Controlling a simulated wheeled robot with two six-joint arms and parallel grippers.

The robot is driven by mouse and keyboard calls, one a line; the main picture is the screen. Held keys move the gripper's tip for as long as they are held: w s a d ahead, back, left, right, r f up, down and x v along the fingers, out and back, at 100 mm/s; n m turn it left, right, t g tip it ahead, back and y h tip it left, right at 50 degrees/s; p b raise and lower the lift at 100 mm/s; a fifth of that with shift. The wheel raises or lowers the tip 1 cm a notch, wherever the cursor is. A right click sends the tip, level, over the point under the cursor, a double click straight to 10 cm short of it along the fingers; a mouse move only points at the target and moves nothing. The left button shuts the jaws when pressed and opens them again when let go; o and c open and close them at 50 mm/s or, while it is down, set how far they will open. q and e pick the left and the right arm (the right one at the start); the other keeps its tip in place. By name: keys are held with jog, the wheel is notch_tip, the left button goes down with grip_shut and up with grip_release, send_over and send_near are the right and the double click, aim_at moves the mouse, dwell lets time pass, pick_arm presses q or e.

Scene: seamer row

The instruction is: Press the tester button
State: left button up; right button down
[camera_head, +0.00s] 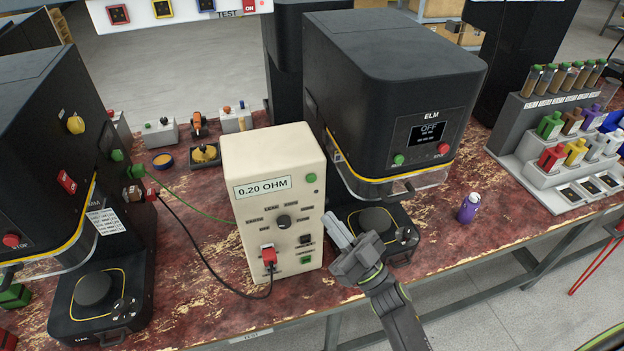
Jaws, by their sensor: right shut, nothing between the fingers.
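The tester is a cream box (240,215) standing upright on the bench in the middle, with a display (262,188) reading 0.20 OHM. Its front face has a round green button (311,178) at the upper right, a dark knob (284,222) in the middle, a red plug (268,256) at the lower left, and a small green piece (306,260) at the lower right. My right gripper (337,229) is shut and empty, just right of the tester's front face, with its fingers pointing up and left. Contact with the tester cannot be told. My left gripper is out of view.
A black ELM machine (390,65) stands right behind my right gripper. Another black machine (40,110) is at left. Black and green cables run between it and the tester. A purple bottle (468,208) and a stepped rack (535,150) stand to the right, with bare bench between.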

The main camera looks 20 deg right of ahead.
aim_at(311, 179)
jog(key=w+b, duration=0.3)
jog(key=w, duration=0.5)
jog(key=shift+w+a, duration=0.15)
jog(key=shift+w, duration=0.1)
jog(key=shift+w, duration=0.15)
dwell(1.7)
jog(key=shift+w, duration=0.3)
jog(key=shift+w+b, duration=0.3)
jog(key=shift+w, duration=0.05)
dwell(0.6)
jog(key=shift+s, duration=0.15)
jog(key=shift+s+p, duration=0.55)
jog(key=shift+s, duration=0.15)
